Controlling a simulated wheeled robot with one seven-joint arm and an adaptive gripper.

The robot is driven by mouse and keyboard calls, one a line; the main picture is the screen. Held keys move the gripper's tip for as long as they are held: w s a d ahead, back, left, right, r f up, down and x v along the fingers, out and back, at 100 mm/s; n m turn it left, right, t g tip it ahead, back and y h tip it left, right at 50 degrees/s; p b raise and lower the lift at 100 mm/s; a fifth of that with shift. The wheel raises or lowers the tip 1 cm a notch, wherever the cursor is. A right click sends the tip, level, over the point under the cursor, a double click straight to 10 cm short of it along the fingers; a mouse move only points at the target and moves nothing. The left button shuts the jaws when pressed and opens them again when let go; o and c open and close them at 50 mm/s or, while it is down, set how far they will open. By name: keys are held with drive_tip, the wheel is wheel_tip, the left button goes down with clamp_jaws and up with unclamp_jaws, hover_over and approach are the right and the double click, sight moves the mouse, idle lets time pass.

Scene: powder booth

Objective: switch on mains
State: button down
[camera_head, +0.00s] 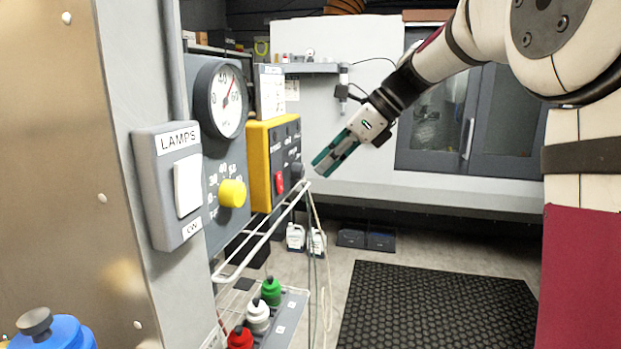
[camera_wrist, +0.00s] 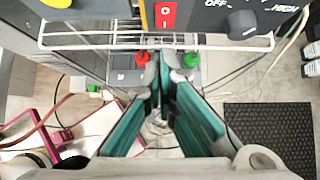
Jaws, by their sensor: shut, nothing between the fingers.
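A red rocker switch (camera_head: 279,182) sits low on the dark face of a yellow-sided control box (camera_head: 258,150). The fingertips also show in the wrist view (camera_wrist: 160,68), below the switch.
A LAMPS switch (camera_head: 187,184), a yellow knob (camera_head: 232,193) and a round gauge (camera_head: 226,98) are on the wall at left. A white wire rack (camera_head: 240,268) juts out under the box, above a shelf with bottles (camera_head: 258,316). Floor around the black mat (camera_head: 440,310) is open.

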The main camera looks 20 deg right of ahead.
drive_tip(key=v, duration=0.5)
drive_tip(key=shift+d+r+b, duration=0.15)
drive_tip(key=shift+r+b, duration=0.15)
drive_tip(key=shift+s, duration=0.1)
